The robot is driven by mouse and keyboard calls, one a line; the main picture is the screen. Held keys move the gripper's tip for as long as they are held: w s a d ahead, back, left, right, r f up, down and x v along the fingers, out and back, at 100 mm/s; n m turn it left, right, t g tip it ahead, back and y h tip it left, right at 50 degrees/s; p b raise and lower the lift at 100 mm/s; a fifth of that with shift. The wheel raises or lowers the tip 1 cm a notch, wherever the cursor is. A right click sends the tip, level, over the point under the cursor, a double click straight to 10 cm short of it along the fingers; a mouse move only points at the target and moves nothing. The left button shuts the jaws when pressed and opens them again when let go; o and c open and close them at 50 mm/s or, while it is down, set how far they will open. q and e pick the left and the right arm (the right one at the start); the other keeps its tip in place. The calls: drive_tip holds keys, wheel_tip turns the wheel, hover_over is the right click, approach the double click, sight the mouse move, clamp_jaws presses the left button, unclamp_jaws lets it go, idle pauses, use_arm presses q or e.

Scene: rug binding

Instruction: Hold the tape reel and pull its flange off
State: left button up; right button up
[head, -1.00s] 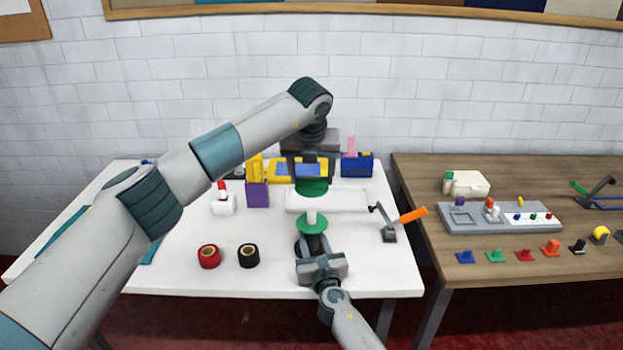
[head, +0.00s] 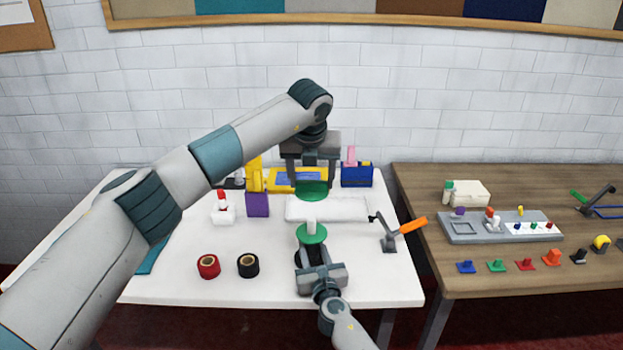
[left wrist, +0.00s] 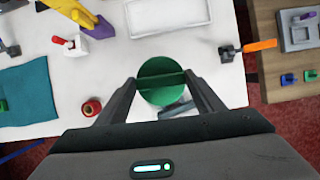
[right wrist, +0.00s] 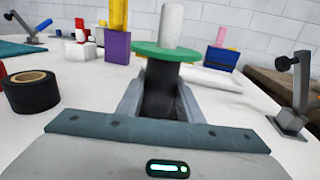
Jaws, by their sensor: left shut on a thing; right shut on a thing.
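My left gripper (head: 312,182) is shut on a green round flange (head: 313,194), held level in the air. In the left wrist view the flange (left wrist: 162,92) sits between the fingers, gripped by a raised bar across it. Below it is the tape reel, with a white core (head: 311,225) standing upright on a lower green flange (head: 312,236). A clear gap separates the held flange from the core's top. My right gripper (head: 319,263) is shut on the black part (right wrist: 160,92) under the lower flange (right wrist: 163,51), holding the reel upright.
A red tape roll (head: 208,266) and a black one (head: 248,265) lie to the left. An orange-handled lever (head: 410,226) stands at right. A wooden table (head: 475,280) with small parts adjoins on the right.

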drive_tip(key=o, duration=1.3)
drive_tip(key=shift+o, duration=0.2)
drive_tip(key=shift+s, duration=0.2)
drive_tip(key=v, duration=1.1)
drive_tip(key=shift+s+d, duration=0.15)
drive_tip(key=shift+s, duration=0.15)
use_arm(q)
drive_tip(key=shift+f, duration=0.1)
use_arm(e)
drive_tip(key=shift+f, duration=0.1)
